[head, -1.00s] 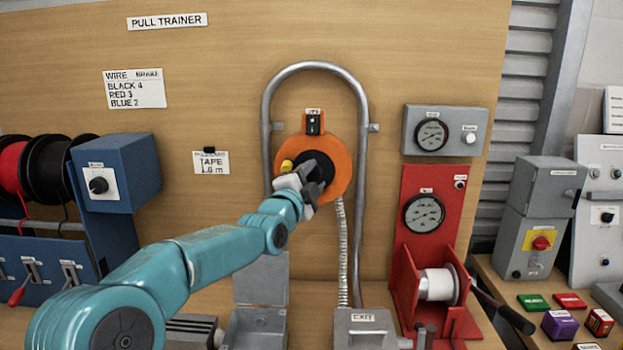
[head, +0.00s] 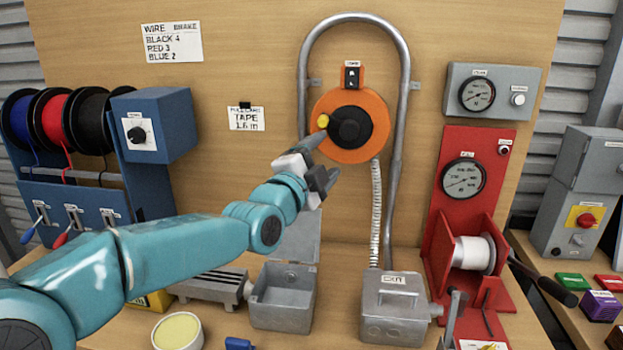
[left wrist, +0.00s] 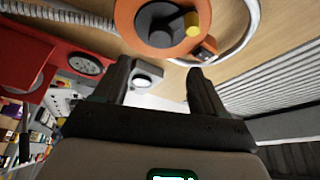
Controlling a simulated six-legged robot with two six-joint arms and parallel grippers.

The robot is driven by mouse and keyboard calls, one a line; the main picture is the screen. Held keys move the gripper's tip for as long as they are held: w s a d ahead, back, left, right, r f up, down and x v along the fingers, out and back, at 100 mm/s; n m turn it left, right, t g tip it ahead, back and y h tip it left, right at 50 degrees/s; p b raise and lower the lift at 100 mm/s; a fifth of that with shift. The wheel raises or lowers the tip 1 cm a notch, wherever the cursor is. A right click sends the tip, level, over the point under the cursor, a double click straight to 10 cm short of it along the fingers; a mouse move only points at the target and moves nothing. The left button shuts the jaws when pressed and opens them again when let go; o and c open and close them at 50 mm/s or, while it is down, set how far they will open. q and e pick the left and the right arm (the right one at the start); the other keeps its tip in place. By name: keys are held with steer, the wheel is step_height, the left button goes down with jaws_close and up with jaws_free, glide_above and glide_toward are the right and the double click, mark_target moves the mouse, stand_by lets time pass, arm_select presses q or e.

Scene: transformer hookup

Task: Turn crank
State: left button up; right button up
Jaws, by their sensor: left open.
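The orange reel (head: 375,113) hangs on the wooden board inside a bent grey pipe. It has a black hub (head: 352,128) and a yellow knob (head: 323,120) at the hub's upper left. My left gripper (head: 324,163) is open and empty, just below and left of the hub in the head view. In the left wrist view, the reel (left wrist: 127,14), hub (left wrist: 158,38) and yellow knob (left wrist: 193,25) show beyond the open fingers (left wrist: 160,72), with the knob apart from them. My right gripper is not in view.
A red winch stand (head: 440,215) with a white drum and a black-gripped handle (head: 545,285) stands right. Grey boxes (head: 283,310) (head: 395,318) sit on the bench below. Wire spools (head: 90,120) and a blue box (head: 165,115) are left.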

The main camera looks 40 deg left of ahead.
arm_select(q)
steer(key=v, duration=0.4)
steer(key=shift+s+b, duration=0.2)
steer(key=shift+b, duration=0.1)
steer(key=shift+r, duration=0.1)
